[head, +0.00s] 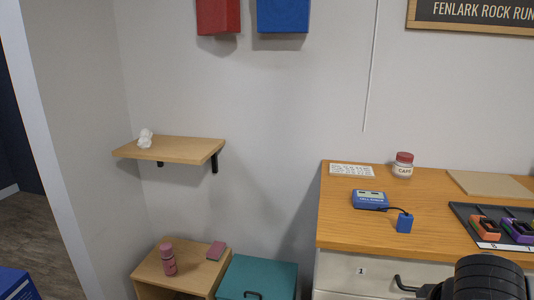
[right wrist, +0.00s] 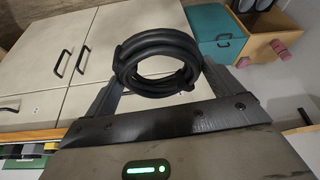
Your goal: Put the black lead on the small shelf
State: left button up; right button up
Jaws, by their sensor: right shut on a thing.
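The black lead (right wrist: 135,52) is a thick coil in the right wrist view. My right gripper (right wrist: 163,72) is shut on it, with a finger at each side of the coil. In the head view a black ribbed round shape (head: 487,278) shows at the bottom right edge; I cannot tell whether it is the lead or part of my arm. The small shelf (head: 185,152) is a wooden board on black brackets on the wall at left, well away from that shape. A small white figure (head: 145,138) stands at its left end. My left gripper is out of view.
The wooden counter (head: 330,220) holds a blue tester (head: 370,200), a red-lidded jar (head: 403,165) and a dark tray (head: 462,212). Below the shelf are a wooden box (head: 150,270) with a pink bottle (head: 168,258) and a teal box (head: 258,272). The shelf's middle and right are clear.

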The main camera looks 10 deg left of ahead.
aim_at(188, 149)
jog(key=u, duration=1.4)
jog(key=i, duration=0.95)
jog(key=u, duration=0.45)
